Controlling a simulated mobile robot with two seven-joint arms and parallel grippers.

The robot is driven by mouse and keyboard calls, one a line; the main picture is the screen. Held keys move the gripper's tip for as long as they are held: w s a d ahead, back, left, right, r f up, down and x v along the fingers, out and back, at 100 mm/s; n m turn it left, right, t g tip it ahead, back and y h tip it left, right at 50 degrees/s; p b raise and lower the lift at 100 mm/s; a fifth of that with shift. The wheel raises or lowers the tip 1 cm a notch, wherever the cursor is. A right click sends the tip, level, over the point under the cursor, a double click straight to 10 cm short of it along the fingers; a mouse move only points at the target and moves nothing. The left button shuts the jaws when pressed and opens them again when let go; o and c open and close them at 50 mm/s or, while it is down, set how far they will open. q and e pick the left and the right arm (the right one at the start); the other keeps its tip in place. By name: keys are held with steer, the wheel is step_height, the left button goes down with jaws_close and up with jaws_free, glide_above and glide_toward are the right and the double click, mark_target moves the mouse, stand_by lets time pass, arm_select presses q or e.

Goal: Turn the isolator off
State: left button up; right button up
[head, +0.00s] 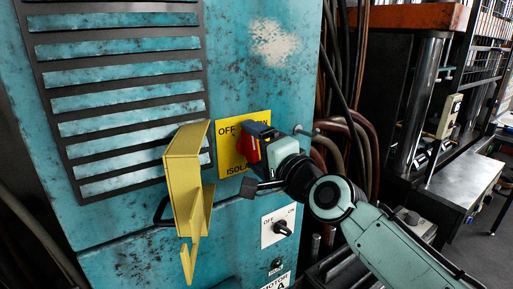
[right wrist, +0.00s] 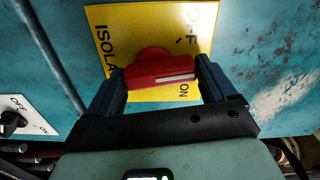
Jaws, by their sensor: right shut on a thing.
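The isolator is a red rotary handle (head: 247,150) on a yellow plate (head: 228,158) marked OFF, ON and ISOLATOR, on a worn blue cabinet. My right gripper (head: 252,144) reaches it from the right in the head view and is shut on the handle. In the right wrist view the red handle (right wrist: 160,71) lies between the two dark fingers (right wrist: 160,84), one at each end. A white stripe on the handle points right in that view, towards the ON side. The yellow plate (right wrist: 130,30) shows behind. My left gripper is not in view.
A yellow bracket (head: 184,185) sticks out left of the isolator. A smaller black OFF/ON knob (head: 282,228) sits on a white plate below. Cables (head: 340,135) run along the cabinet's right edge. A grey bench (head: 462,180) stands farther right.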

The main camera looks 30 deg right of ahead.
steer(key=n, duration=0.3)
steer(key=shift+a+n, duration=0.15)
steer(key=shift+n, duration=0.25)
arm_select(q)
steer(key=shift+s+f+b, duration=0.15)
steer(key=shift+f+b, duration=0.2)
arm_select(e)
steer(key=shift+n, duration=1.7)
steer(key=o, duration=0.9)
steer(key=shift+c, duration=0.2)
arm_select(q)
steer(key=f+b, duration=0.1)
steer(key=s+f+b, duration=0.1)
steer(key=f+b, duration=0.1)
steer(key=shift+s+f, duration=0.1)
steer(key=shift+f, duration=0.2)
arm_select(e)
steer(key=s, duration=1.3)
steer(key=shift+s+d, duration=0.2)
steer(key=shift+d, duration=0.25)
